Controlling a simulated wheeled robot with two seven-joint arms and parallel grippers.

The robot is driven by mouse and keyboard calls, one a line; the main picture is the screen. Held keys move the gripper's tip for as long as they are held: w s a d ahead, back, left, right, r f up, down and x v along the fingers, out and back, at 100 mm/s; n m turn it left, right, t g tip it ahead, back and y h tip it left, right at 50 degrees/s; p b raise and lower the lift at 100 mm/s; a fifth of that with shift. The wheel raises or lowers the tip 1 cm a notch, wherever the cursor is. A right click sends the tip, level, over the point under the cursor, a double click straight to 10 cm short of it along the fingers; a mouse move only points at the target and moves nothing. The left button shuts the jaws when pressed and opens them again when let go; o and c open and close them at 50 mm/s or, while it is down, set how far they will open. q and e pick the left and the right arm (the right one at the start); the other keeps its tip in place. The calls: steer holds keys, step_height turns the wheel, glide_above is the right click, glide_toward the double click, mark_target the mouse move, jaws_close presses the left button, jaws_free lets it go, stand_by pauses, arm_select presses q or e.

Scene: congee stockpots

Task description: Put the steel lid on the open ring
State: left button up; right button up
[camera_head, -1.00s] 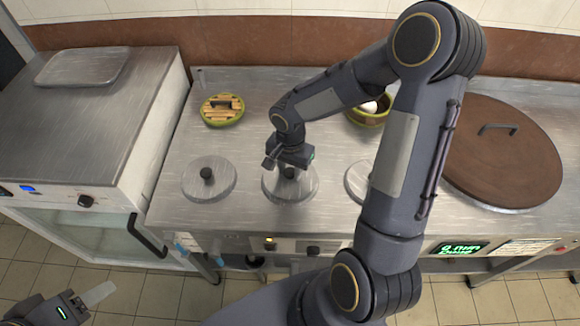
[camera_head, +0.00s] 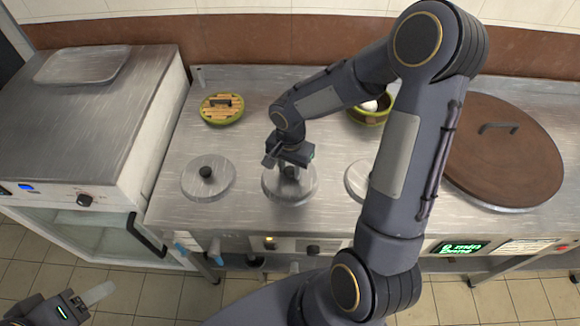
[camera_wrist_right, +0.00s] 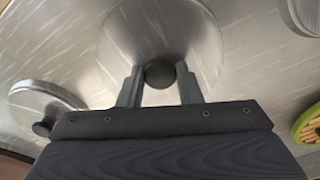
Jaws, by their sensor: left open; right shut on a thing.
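The steel lid (camera_head: 275,191) is a round brushed-metal disc with a dark knob, in the middle of the front row on the counter. My right gripper (camera_head: 290,167) is over it, shut on its knob. In the right wrist view the knob (camera_wrist_right: 160,74) sits between the two fingers, with the lid (camera_wrist_right: 190,40) around it. I see no open ring; the lid may hide it, and I cannot tell whether the lid rests flat or hangs slightly above. My left gripper (camera_head: 88,300) is open and empty at the lower left, away from the counter.
Another knobbed lid (camera_head: 208,185) lies to the left, and a disc (camera_head: 355,180) to the right is partly behind my arm. A slatted yellow-green lid (camera_head: 222,109), a bowl (camera_head: 368,117) and a large brown lid (camera_head: 510,160) lie farther back or right.

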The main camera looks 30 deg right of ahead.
mark_target(290, 170)
stand_by(0.6)
steer(key=shift+f+b, duration=0.65)
steer(key=shift+b, duration=0.25)
steer(key=o, duration=0.7)
steer(key=shift+r, duration=0.1)
steer(key=shift+o, duration=0.2)
steer(key=shift+r, duration=0.1)
step_height(290, 170, up, 11)
steer(key=p, duration=0.7)
steer(key=shift+p, duration=0.35)
